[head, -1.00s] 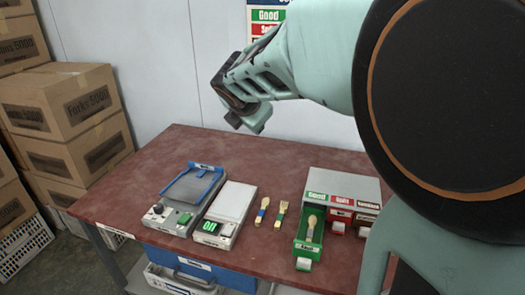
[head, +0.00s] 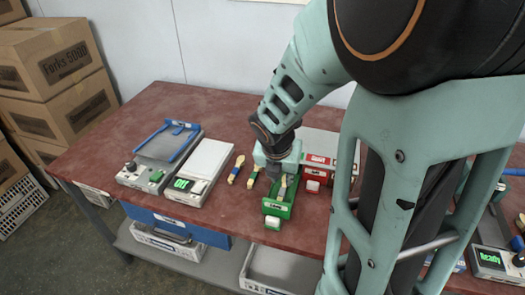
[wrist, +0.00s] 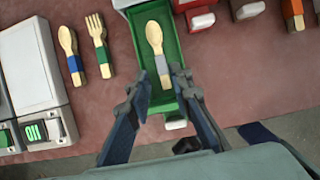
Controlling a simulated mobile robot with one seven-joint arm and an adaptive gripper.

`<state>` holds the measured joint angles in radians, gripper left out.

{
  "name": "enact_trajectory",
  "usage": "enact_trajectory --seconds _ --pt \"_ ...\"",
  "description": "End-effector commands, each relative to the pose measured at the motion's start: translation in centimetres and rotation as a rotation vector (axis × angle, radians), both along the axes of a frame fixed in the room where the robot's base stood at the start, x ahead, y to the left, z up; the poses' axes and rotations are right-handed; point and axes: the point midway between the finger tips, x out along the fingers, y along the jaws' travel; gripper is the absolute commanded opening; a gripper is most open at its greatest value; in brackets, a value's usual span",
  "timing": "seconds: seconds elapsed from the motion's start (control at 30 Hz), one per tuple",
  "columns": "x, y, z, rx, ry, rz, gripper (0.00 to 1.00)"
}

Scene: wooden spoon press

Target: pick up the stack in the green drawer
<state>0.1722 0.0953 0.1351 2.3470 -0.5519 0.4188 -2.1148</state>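The green drawer (head: 277,209) is pulled out from the small cabinet on the red table. In the wrist view the drawer (wrist: 176,50) holds a wooden spoon stack (wrist: 155,42) with a grey band, lying lengthwise; how many pieces it has, I cannot tell. My gripper (wrist: 161,82) is open and empty above the drawer's front half, its two fingers on either side of the stack's banded handle. In the head view my gripper (head: 275,168) points down over the drawer and hides part of the cabinet; the stack's top shows beside it.
A blue-banded spoon (wrist: 68,50) and a green-banded fork (wrist: 100,45) lie left of the drawer. A white scale (head: 203,160) and a grey device with a blue frame (head: 158,155) stand further left. Red drawer fronts (head: 314,186) are close on the right.

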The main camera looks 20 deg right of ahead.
Motion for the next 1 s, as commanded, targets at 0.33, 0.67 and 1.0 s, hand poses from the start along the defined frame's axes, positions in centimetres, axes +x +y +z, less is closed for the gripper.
enact_trajectory --seconds 0.33,0.67,1.0 --pt "1.4 -0.9 -3.8 0.001 -0.002 -0.001 0.2" --pt "2.8 -1.9 -7.7 0.0 0.001 0.0 0.2" --pt "3.2 -2.2 -8.2 0.0 -0.003 -0.001 0.18"
